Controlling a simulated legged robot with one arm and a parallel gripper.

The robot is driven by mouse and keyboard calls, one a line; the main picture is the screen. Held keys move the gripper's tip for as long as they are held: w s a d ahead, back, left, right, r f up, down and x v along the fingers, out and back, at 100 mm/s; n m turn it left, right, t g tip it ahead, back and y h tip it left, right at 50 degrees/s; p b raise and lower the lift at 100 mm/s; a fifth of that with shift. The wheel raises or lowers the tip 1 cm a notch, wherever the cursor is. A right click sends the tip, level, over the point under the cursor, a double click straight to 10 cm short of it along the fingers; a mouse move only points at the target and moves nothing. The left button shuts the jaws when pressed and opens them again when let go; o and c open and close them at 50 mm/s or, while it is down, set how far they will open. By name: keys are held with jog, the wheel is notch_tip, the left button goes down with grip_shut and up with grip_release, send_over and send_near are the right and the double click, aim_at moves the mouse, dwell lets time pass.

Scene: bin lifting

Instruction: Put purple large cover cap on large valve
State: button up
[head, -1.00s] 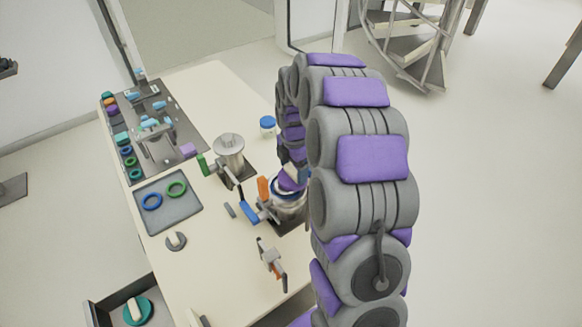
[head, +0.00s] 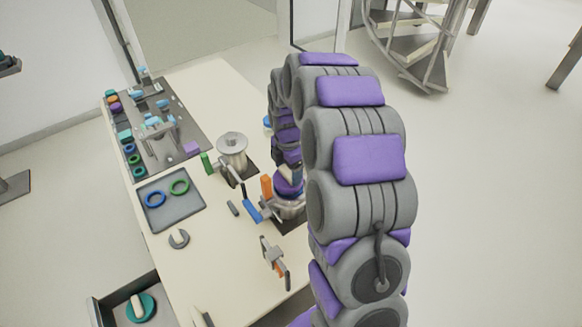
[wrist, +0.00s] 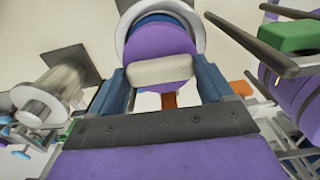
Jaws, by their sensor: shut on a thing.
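The purple large cover cap (head: 287,187) is a round purple disc with a pale grip block (wrist: 161,71) on it. My gripper (wrist: 161,66) is shut on that block, with one blue finger on each side. In the head view the cap is over the top of the large valve (head: 290,212), a metal body with orange and blue handles, and looks roughly level. In the wrist view the cap lies in front of the valve's blue ring and pale metal flange (wrist: 123,42). Whether the cap is fully seated is hidden.
A second metal valve (head: 232,150) with a green handle stands to the left. A grey tray (head: 185,205) holds a blue and a green ring. A pale cap with a grey base (head: 179,239) and a clamp-like tool (head: 274,262) lie toward the front. A fixture board (head: 180,130) is at the far left.

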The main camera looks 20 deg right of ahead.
jog(key=shift+a, duration=0.55)
jog(key=shift+d+f, duration=0.25)
jog(key=shift+d, duration=0.6)
jog(key=shift+a+f, duration=0.25)
jog(key=shift+f, duration=0.05)
jog(key=shift+d+f, duration=0.1)
jog(key=shift+d, duration=0.15)
jog(key=shift+d+f, duration=0.1)
jog(key=shift+f, duration=0.05)
jog(key=shift+c, duration=0.9)
jog(key=shift+r+p, duration=0.2)
jog(key=shift+p, duration=0.1)
jog(key=shift+a, duration=0.25)
